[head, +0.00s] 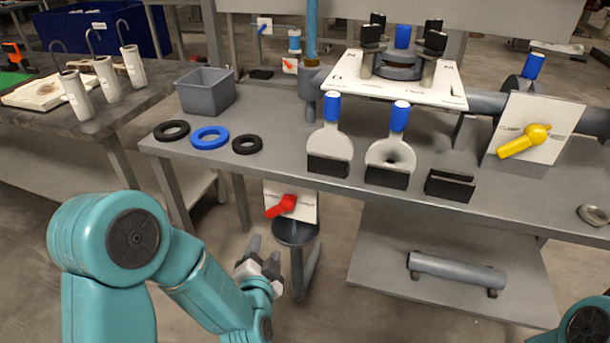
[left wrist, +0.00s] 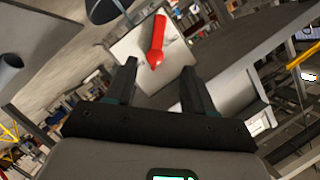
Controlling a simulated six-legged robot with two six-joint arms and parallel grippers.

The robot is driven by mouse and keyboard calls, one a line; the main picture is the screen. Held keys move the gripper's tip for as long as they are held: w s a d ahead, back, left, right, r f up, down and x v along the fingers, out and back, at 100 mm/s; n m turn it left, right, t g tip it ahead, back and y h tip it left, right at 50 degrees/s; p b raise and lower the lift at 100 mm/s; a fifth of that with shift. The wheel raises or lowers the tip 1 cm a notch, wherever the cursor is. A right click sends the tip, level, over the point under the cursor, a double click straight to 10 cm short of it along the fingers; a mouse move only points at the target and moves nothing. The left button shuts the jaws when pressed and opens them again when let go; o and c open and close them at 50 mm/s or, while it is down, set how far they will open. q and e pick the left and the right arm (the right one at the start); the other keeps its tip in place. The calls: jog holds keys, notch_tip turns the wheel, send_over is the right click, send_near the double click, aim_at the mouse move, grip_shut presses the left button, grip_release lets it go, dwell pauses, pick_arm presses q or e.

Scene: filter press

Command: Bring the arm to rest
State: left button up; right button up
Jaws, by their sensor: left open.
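My left arm comes in from the lower left in the head view. Its gripper (head: 275,260) is in front of the bench's front edge, below the tabletop, and is open and empty. A red lever (head: 282,207) on a white plate is just above and beyond the gripper. In the left wrist view the two fingers (left wrist: 157,88) stand apart with nothing between them. The red lever (left wrist: 157,42) is ahead of them, apart from the fingertips. Only a teal part of my right arm shows at the lower right of the head view; its gripper is out of view.
The grey bench (head: 270,115) holds black and blue rings (head: 209,137), a grey bin (head: 206,92), two blue-handled paddles (head: 391,160) and a yellow lever (head: 524,141). A grey pipe (head: 457,270) lies on the lower shelf. Floor is open left of the shelf.

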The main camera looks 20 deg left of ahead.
pick_arm(q)
jog(key=s+d+f+n+g+h, duration=0.1)
jog(key=s+f+g+h, duration=0.2)
jog(key=f, duration=0.6)
jog(key=s+d+f+n+g, duration=0.1)
jog(key=s+f+g, duration=0.25)
jog(key=f, duration=0.45)
jog(key=s+d+f+n+g+h, duration=0.2)
jog(key=s+d+f+n+g, duration=0.15)
jog(key=s, duration=0.45)
jog(key=s+d+f+n+g+h, duration=0.3)
jog(key=s+d+g, duration=0.15)
jog(key=s, duration=0.25)
notch_tip(320, 180, up, 21)
jog(key=p, duration=2.1)
jog(key=shift+p, duration=0.3)
